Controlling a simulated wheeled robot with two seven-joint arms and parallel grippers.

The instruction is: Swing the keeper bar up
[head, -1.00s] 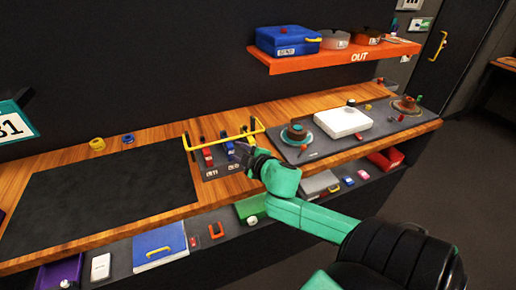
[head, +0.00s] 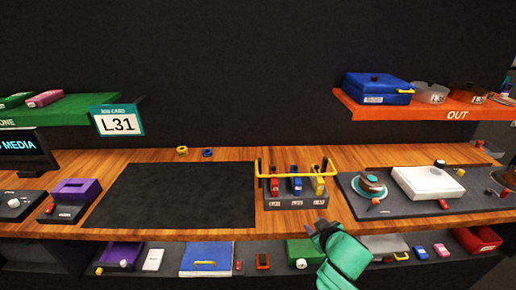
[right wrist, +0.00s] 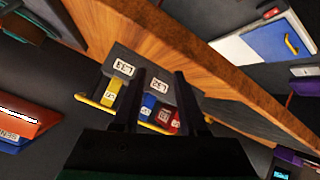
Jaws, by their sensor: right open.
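The yellow keeper bar (head: 283,176) runs level across a small dark rack (head: 296,203), with an upturned yellow piece at each end. The rack holds a red cartridge (head: 275,185), a blue cartridge (head: 296,185) and a yellow cartridge (head: 318,185), standing upright with the bar across them. The bar also shows in the right wrist view (right wrist: 92,101), partly hidden by my fingers. My right gripper (head: 322,232) is open and empty, in front of the rack's right part near the counter's front edge. My left gripper is not in view.
A black mat (head: 175,195) lies left of the rack. A grey panel (head: 430,209) with a white box (head: 428,182) and knobs is to the right. An orange shelf (head: 425,112) hangs above right. A lower shelf beneath the counter holds several items.

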